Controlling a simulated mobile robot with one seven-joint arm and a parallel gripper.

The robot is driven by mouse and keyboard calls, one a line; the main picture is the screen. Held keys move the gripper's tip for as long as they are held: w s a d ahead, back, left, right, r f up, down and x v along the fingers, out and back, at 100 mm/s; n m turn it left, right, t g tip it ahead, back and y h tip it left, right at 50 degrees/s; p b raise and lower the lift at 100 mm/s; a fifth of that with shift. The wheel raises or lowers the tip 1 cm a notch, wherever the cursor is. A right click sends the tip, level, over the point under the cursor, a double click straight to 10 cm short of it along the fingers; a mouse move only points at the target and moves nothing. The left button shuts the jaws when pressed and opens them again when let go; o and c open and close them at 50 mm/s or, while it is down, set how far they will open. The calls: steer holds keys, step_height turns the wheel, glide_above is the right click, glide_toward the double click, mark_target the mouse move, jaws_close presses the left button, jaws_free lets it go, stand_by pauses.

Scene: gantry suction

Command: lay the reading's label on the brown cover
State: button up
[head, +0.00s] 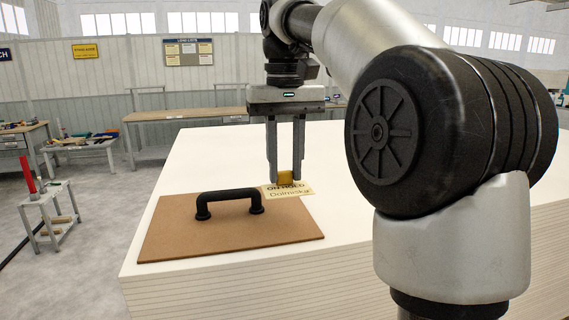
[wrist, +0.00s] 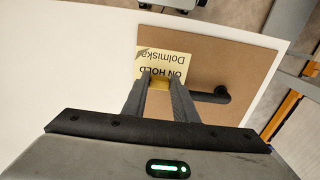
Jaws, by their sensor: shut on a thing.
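The brown cover (head: 235,233) is a flat board with a black bar handle (head: 230,200), lying on a white stack. It also shows in the wrist view (wrist: 225,65), its handle (wrist: 215,96) partly hidden by a finger. My gripper (head: 285,182) is shut on the yellow grip block of a pale yellow label (head: 292,190). The label reads "ON HOLD" and "Dolmiska". In the wrist view the label (wrist: 160,60) appears upside down, over the cover beside the handle, near one edge. I cannot tell whether it touches the cover.
The white stack (head: 340,150) gives wide bare room behind the cover. A small grey stand (head: 48,210) with a red upright piece is at the left. Workbenches (head: 185,114) line the back wall, with a notice board (head: 188,51) above.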

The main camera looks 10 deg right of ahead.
mark_target(285, 186)
steer(key=shift+s+f+b, duration=0.15)
steer(key=shift+f+b, duration=0.25)
steer(key=shift+f, duration=0.1)
steer(key=shift+f+b, duration=1.65)
steer(key=shift+f, duration=0.75)
steer(key=shift+f, duration=0.55)
steer(key=o, duration=1.1)
